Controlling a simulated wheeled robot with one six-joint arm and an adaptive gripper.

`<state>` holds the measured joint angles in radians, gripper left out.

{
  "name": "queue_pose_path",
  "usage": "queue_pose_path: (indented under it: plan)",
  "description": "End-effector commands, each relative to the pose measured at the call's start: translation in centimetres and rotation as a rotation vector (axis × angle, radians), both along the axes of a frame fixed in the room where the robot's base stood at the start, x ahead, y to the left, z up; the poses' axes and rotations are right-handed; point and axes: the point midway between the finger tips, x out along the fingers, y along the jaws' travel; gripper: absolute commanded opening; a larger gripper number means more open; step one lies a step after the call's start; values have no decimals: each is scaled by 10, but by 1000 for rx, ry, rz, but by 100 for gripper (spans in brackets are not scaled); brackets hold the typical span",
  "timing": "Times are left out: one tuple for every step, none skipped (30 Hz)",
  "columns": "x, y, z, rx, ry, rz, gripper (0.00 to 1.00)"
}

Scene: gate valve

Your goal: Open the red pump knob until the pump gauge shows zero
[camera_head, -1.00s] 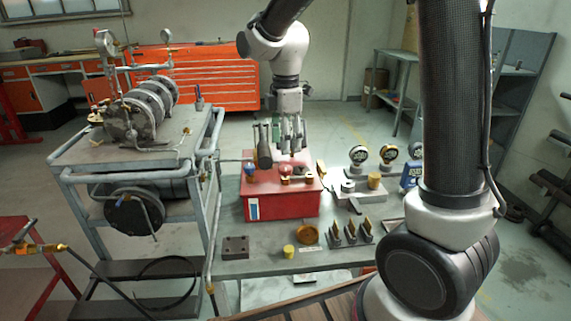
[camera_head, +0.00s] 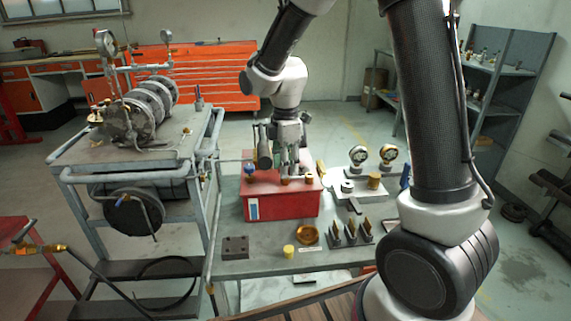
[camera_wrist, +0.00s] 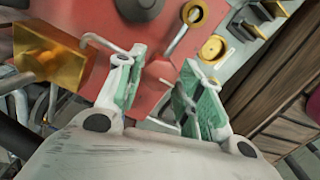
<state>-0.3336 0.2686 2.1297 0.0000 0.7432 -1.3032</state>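A red box (camera_head: 283,206) stands on the grey bench, with a blue knob (camera_head: 249,169) on its top at left. The red knob is mostly hidden behind my fingers in the head view. My gripper (camera_head: 289,168) points down over the box top at the red knob's place. In the wrist view, its green-padded fingers (camera_wrist: 162,78) are spread, with the red knob (camera_wrist: 158,74) between them; contact cannot be told. Two round gauges (camera_head: 359,154) (camera_head: 388,154) stand on the bench to the right. Their readings, and which is the pump's, cannot be told.
A grey cart with a metal pump assembly (camera_head: 145,108) and upright gauges (camera_head: 105,42) stands close on the left. A dark block (camera_head: 235,246), a yellow cylinder (camera_head: 289,251) and an amber dish (camera_head: 307,234) lie in front of the box. An orange cabinet (camera_head: 200,72) is behind.

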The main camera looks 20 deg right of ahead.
Motion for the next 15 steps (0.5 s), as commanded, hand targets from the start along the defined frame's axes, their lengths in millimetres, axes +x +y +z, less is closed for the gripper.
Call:
queue_pose_path:
  plan:
    - [0,0,0,0,0,0,22]
    - [0,0,0,0,0,0,16]
    - [0,0,0,0,0,0,9]
    - [0,0,0,0,0,0,9]
    - [0,0,0,0,0,0,9]
    - [0,0,0,0,0,0,9]
    - [0,0,0,0,0,1,9]
    - [0,0,0,0,0,2,9]
    - [0,0,0,0,0,5,9]
    - [0,0,0,0,0,9,9]
    - [0,0,0,0,0,14,9]
    - [0,0,0,0,0,23,9]
    - [0,0,0,0,0,32,9]
    - [0,0,0,0,0,41,9]
    - [0,0,0,0,0,58,9]
